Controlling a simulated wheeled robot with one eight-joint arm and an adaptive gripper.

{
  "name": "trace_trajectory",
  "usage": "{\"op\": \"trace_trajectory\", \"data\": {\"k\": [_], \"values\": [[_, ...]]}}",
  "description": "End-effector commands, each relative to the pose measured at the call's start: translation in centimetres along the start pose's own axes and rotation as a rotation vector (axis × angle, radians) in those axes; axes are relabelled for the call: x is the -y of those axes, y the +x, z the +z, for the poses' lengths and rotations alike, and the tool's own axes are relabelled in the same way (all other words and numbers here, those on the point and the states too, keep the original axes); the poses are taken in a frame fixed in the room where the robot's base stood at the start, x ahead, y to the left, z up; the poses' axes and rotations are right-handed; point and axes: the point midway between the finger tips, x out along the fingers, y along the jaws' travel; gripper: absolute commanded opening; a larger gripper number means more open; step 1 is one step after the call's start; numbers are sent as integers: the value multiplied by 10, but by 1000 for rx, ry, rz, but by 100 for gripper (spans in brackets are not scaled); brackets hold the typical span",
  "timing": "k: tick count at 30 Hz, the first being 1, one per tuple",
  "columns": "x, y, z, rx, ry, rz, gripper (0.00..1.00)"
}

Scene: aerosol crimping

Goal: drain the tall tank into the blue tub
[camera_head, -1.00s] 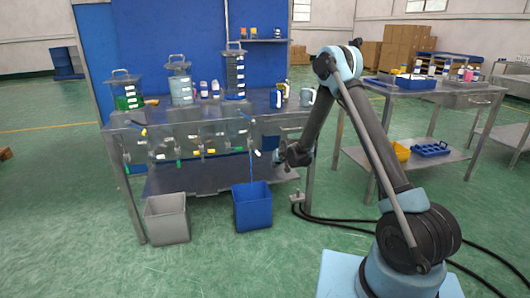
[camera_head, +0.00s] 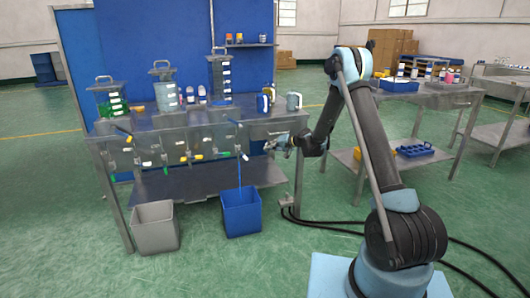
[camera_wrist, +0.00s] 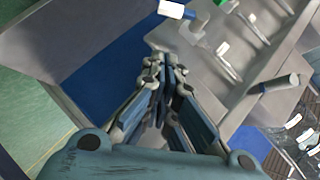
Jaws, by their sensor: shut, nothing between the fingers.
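The tall tank (camera_head: 221,76) is a clear upright vessel with pale labels and a handle, standing at the right of the tanks on the bench. A thin blue stream (camera_head: 241,168) runs from below the bench front down towards the blue tub (camera_head: 242,217), which stands on the floor. The liquid inside the tub cannot be made out. My gripper (camera_head: 270,145) is right of the stream, above the tub's height and in front of the bench. In the wrist view my gripper (camera_wrist: 165,70) is shut and empty, with pale-ended handles (camera_wrist: 280,84) to its right.
A grey tub (camera_head: 155,228) stands left of the blue one. Two other tanks, one with green contents (camera_head: 113,100) and one pale blue (camera_head: 166,92), stand on the metal bench (camera_head: 185,120). Black cables (camera_head: 320,225) cross the floor.

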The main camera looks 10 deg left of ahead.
Motion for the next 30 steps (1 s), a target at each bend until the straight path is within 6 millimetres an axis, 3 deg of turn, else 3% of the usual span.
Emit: {"op": "trace_trajectory", "data": {"k": [15,22,30], "values": [[0,89,5,3,-2,0,0],[0,106,24,1,-2,1,0],[0,111,30,1,-1,1,0]]}}
